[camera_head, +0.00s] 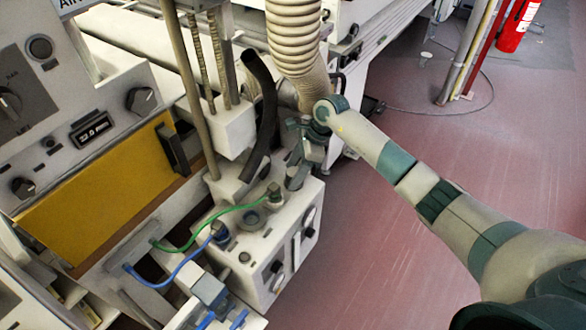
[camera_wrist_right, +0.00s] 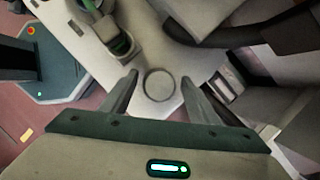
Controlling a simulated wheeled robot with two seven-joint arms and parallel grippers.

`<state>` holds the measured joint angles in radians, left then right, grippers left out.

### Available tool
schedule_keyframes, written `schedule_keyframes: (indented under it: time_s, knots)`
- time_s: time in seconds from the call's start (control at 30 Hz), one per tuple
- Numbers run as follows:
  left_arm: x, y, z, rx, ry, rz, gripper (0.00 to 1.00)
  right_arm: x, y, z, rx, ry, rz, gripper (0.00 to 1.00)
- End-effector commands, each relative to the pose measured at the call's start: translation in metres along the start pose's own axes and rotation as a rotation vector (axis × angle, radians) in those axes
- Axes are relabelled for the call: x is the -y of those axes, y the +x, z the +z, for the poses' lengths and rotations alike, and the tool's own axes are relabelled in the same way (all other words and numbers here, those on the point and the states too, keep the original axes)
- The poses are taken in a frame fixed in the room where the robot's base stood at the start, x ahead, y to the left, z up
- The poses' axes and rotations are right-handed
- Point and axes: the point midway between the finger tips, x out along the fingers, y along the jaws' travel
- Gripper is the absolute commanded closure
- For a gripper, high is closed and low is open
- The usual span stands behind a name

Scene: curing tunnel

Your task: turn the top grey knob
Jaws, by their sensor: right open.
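In the right wrist view a round, flat grey knob (camera_wrist_right: 158,85) sits on the pale top of a machine box, between the tips of my right gripper (camera_wrist_right: 160,83). The fingers are spread on either side of it, with gaps showing. I cannot tell how far above the knob they are. In the head view my right gripper (camera_head: 296,178) points down at the far corner of the pale control box (camera_head: 268,250). The gripper hides that corner, and I cannot make out the knob there. My left gripper is not in view.
A green cable (camera_head: 200,228) and a blue cable (camera_head: 172,278) plug into the box top close by. A black hose (camera_head: 264,110) and a ribbed duct (camera_head: 293,40) rise just behind the gripper. The red floor (camera_head: 420,260) to the right is clear.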

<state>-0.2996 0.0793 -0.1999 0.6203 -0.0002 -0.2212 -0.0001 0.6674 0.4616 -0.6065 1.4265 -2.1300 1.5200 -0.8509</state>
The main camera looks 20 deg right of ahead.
Motion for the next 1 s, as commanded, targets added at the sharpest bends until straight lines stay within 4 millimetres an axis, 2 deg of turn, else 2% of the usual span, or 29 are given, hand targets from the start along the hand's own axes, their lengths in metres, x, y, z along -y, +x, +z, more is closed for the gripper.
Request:
schedule_keyframes:
  time_s: [0.4,0.43,0.6,1.0]
  knots:
    - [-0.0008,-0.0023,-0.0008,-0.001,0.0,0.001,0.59,-0.0001,0.0075,-0.0002,0.0,-0.001,0.0,0.45]
    - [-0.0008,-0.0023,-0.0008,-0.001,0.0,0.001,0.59,-0.0001,0.0075,-0.0002,0.0,-0.001,0.0,0.47]
    - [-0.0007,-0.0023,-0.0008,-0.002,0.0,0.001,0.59,-0.0001,0.0073,-0.0002,0.0,-0.001,0.0,0.86]
    - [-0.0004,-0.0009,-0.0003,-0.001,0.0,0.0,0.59,-0.0003,0.0076,-0.0007,-0.001,0.033,-0.015,0.86]
